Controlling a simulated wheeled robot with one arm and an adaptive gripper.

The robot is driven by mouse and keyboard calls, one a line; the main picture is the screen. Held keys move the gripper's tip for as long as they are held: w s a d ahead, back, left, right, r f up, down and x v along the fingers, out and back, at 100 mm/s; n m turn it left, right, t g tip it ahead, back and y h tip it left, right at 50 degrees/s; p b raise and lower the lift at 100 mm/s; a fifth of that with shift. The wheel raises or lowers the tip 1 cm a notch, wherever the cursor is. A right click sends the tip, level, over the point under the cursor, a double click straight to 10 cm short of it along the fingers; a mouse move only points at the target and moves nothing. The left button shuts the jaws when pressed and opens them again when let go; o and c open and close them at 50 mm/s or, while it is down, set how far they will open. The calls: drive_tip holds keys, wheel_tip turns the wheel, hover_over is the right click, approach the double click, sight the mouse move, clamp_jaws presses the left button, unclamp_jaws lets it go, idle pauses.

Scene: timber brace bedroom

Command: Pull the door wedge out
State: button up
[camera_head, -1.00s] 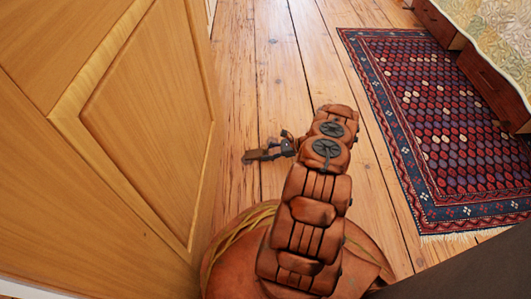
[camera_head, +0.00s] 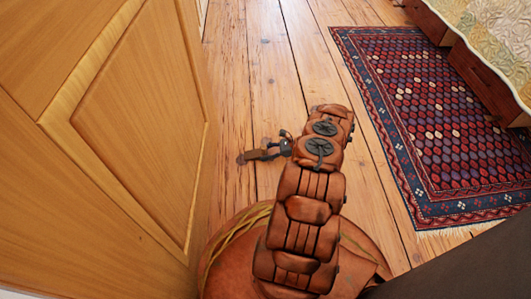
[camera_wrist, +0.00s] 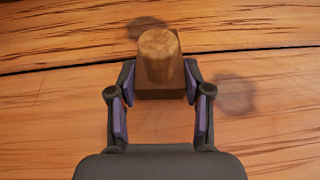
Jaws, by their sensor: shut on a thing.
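The door wedge (camera_head: 257,155) is a small brown wooden piece just above the floorboards or on them; I cannot tell which. In the wrist view the wedge (camera_wrist: 158,85) shows a rounded, lighter knob on a blocky base. My gripper (camera_head: 281,147) is at the wedge's right side in the head view. In the wrist view my gripper (camera_wrist: 160,80) has its two fingers against both sides of the wedge base. The wooden panelled door (camera_head: 150,115) stands at the left. Bare floor shows between its edge and the wedge. The door's bottom edge is partly hidden.
A red and blue patterned rug (camera_head: 430,120) lies on the right. A bed with wooden drawers (camera_head: 488,75) stands at the far right. The plank floor (camera_head: 275,60) is clear beyond the wedge.

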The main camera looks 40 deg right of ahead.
drive_tip(key=o, duration=1.2)
drive_tip(key=shift+o, duration=0.2)
drive_tip(key=v, duration=1.1)
drive_tip(key=shift+s+d+r, duration=0.1)
drive_tip(key=shift+d+r, duration=0.05)
drive_tip(key=shift+d, duration=0.05)
drive_tip(key=shift+s+d+r, duration=0.1)
drive_tip(key=shift+s+d, duration=0.05)
drive_tip(key=shift+s, duration=0.05)
